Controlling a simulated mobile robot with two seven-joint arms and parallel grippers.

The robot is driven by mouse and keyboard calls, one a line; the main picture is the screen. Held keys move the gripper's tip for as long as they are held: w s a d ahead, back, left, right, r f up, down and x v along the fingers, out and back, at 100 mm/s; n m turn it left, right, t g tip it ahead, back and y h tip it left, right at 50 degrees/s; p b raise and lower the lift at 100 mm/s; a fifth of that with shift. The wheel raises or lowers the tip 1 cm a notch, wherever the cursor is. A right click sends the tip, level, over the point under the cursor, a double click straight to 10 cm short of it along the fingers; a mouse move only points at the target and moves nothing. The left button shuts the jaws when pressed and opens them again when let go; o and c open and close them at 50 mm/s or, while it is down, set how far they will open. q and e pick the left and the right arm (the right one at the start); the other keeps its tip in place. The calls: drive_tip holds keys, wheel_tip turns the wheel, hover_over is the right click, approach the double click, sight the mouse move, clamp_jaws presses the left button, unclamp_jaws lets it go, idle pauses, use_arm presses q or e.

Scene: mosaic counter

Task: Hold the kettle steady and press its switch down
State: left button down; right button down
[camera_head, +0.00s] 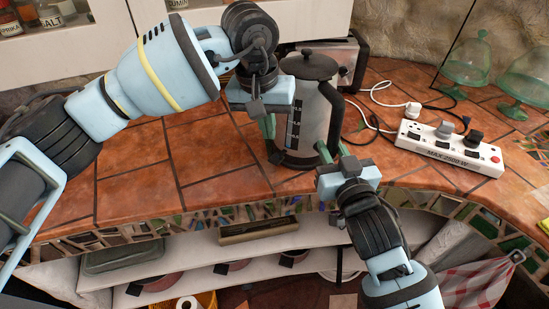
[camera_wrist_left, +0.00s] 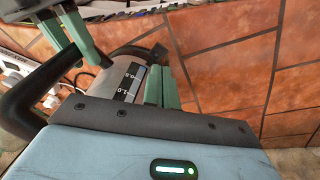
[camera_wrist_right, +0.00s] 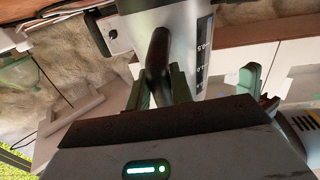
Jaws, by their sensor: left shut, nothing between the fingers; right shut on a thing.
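The kettle (camera_head: 318,115) is a silver cylinder with a black lid, black base and black handle (camera_wrist_right: 159,55). It stands upright on the tiled counter. My right gripper (camera_head: 335,149) is shut on the handle at the kettle's right; the right wrist view shows its green fingers on both sides of it. My left gripper (camera_head: 272,145) is shut and empty, fingers pointing down at the kettle's left side near its base. In the left wrist view its closed fingers (camera_wrist_left: 161,80) are beside the kettle body. I cannot clearly make out the switch.
A white power strip (camera_head: 448,146) with plugs and cables lies on the right. Green glass domes (camera_head: 468,62) stand at the back right. A toaster (camera_head: 340,58) is behind the kettle. The counter (camera_head: 140,165) is clear on the left; its mosaic edge is in front.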

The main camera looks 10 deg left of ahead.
sight(273, 161)
use_arm(q)
drive_tip(key=m, duration=0.6)
drive_tip(key=shift+w+d, duration=0.15)
drive_tip(key=shift+w+d+f, duration=0.1)
drive_tip(key=shift+w+f, duration=0.05)
drive_tip(key=shift+f, duration=1.6)
drive_tip(key=shift+w+d+f, duration=0.1)
drive_tip(key=shift+f, duration=1.65)
drive_tip(key=shift+f, duration=0.85)
drive_tip(key=shift+r, duration=0.1)
drive_tip(key=shift+s+a+r, duration=0.3)
drive_tip(key=shift+s+a, duration=0.2)
drive_tip(key=shift+s, duration=0.1)
drive_tip(key=shift+s+a+r, duration=0.25)
drive_tip(key=shift+s+a, duration=0.2)
drive_tip(key=shift+s, duration=0.15)
